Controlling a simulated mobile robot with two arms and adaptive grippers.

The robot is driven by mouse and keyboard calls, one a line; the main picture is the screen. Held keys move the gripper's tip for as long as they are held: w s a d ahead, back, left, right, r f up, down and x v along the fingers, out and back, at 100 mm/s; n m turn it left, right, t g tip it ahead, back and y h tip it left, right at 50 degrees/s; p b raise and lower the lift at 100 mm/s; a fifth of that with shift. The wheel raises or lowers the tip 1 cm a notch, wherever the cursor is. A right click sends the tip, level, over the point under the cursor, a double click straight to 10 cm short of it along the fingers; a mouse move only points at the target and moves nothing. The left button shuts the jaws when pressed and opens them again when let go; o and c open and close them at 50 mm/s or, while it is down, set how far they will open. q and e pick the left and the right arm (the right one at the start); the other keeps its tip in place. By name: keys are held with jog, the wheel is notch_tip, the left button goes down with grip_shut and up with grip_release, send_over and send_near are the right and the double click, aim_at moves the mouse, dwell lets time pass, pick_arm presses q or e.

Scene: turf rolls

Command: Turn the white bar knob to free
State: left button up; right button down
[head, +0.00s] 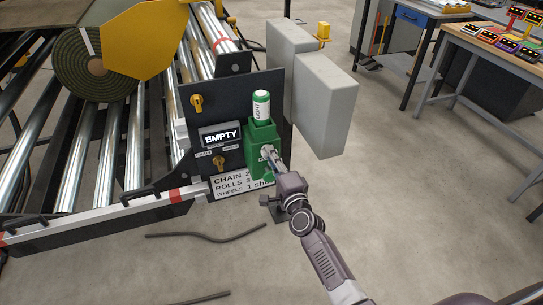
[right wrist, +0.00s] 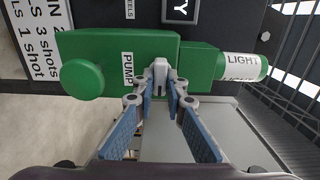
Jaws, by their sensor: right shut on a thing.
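The white bar knob (right wrist: 160,72) sits on the green pump unit (right wrist: 110,55), beside a label reading PUMP. My right gripper (right wrist: 161,88) is shut on the knob, with a fingertip on each side of it. In the head view the right gripper (head: 270,156) reaches the front of the green pump (head: 253,165) from the lower right and mostly hides the knob. Which way the knob is set cannot be told surely. My left gripper is not in view.
A dark panel (head: 190,128) beside the pump carries yellow knobs and an EMPTY display (head: 221,136). A white-and-green LIGHT cylinder (head: 261,106) tops the pump. Grey boxes (head: 328,100) stand behind. A roller conveyor with a turf roll (head: 83,70) is left.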

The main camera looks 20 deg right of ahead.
jog(key=c, duration=2)
grip_release()
jog(key=shift+o, duration=0.2)
jog(key=s, duration=1.2)
jog(key=shift+d, duration=0.2)
jog(key=shift+f, duration=0.15)
